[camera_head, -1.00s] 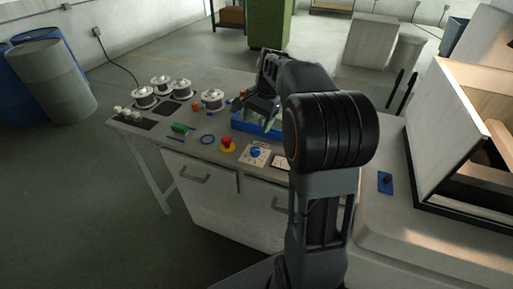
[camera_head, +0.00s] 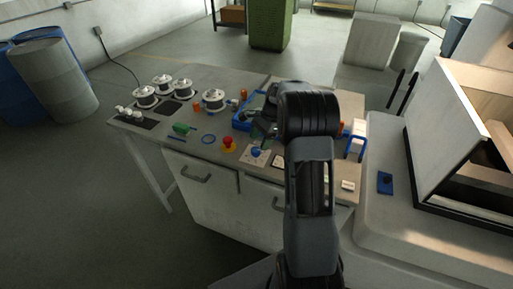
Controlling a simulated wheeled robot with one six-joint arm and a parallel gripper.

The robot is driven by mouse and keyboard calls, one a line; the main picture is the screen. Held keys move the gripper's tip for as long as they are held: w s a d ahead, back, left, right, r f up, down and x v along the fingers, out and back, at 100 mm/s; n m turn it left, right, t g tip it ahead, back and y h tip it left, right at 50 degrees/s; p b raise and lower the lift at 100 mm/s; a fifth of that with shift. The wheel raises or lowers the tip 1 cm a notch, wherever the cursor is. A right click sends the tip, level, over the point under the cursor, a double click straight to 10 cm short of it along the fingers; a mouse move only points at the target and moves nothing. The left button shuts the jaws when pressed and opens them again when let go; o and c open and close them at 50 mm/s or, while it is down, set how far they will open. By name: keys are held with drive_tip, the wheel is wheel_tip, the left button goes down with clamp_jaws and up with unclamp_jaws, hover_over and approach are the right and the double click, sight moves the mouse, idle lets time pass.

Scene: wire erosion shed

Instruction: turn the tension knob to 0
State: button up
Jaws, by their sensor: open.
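A blue tension knob (camera_head: 256,152) sits on a pale square plate (camera_head: 247,160) near the front edge of the workbench. Its marks are too small to read, so I cannot tell its setting. My gripper (camera_head: 262,138) is open, just above and behind the knob, and appears apart from it. My arm rises in front of the bench's right part and hides some of the bench top.
A red and yellow stop button (camera_head: 228,143) is left of the knob. A second plate (camera_head: 278,161) lies to its right. Several wire spools (camera_head: 213,97) stand at the back left. A machine (camera_head: 450,150) stands at right.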

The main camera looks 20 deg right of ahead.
sight(256, 149)
drive_tip(key=shift+x, duration=2.05)
drive_tip(key=shift+c, duration=0.2)
drive_tip(key=c, duration=0.9)
drive_tip(key=shift+n, duration=0.3)
